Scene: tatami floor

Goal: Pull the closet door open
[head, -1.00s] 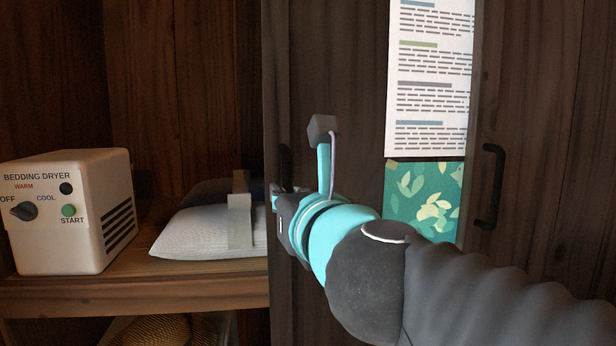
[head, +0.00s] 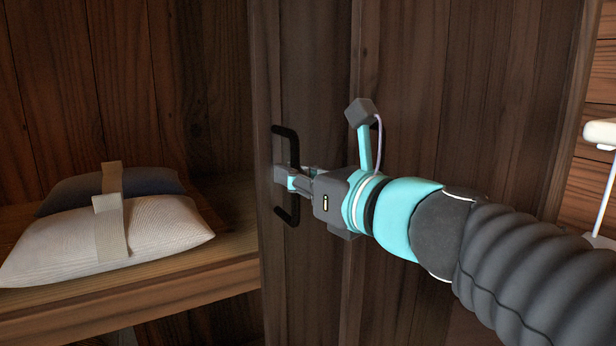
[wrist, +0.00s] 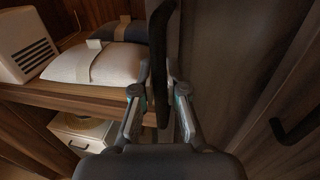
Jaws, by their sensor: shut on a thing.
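The closet door (head: 315,80) is dark brown wood, with its left edge beside an open part of the closet. Its black bar handle (head: 290,215) stands near that edge. My gripper (head: 284,178) is shut on the middle of the handle. In the wrist view the handle (wrist: 163,60) runs upright between the two fingers of my gripper (wrist: 162,88).
Left of the door, a shelf (head: 150,285) bears a white pillow (head: 70,240) and a dark pillow (head: 60,190), both with bands. The wrist view also shows a white dryer (wrist: 25,45), a drawer box (wrist: 85,130) below and another black handle (wrist: 292,130) at right.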

